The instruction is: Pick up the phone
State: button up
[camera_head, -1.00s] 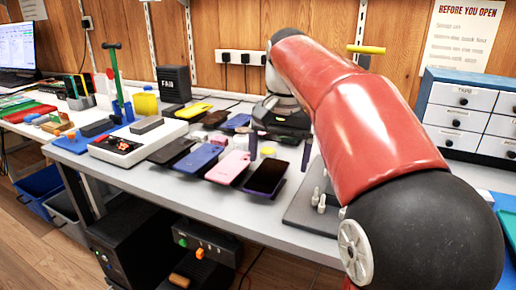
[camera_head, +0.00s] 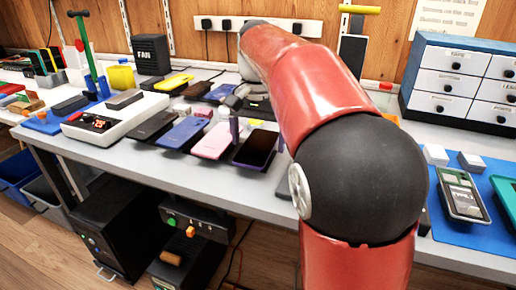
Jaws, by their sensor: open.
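Several phones lie on the grey bench, and I cannot tell which one the task means. In the front row are a black phone (camera_head: 153,126), a blue phone (camera_head: 183,133), a pink phone (camera_head: 213,141) and a dark-screened purple phone (camera_head: 256,149). Behind them are a yellow phone (camera_head: 174,81), a dark phone (camera_head: 197,90) and a blue phone (camera_head: 219,92). My gripper (camera_head: 257,134) points down over the back of the row, near the purple phone's far end. Its fingers are apart with no phone held between them; my arm partly hides it.
A white device (camera_head: 110,122) stands left of the phones. A drawer cabinet (camera_head: 462,80) stands at the back right. A blue mat (camera_head: 455,232) with an opened phone (camera_head: 461,195) lies at the right. The bench's front strip (camera_head: 150,165) is clear.

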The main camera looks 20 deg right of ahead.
jog(key=shift+c, duration=0.4)
jog(key=c, duration=1.1)
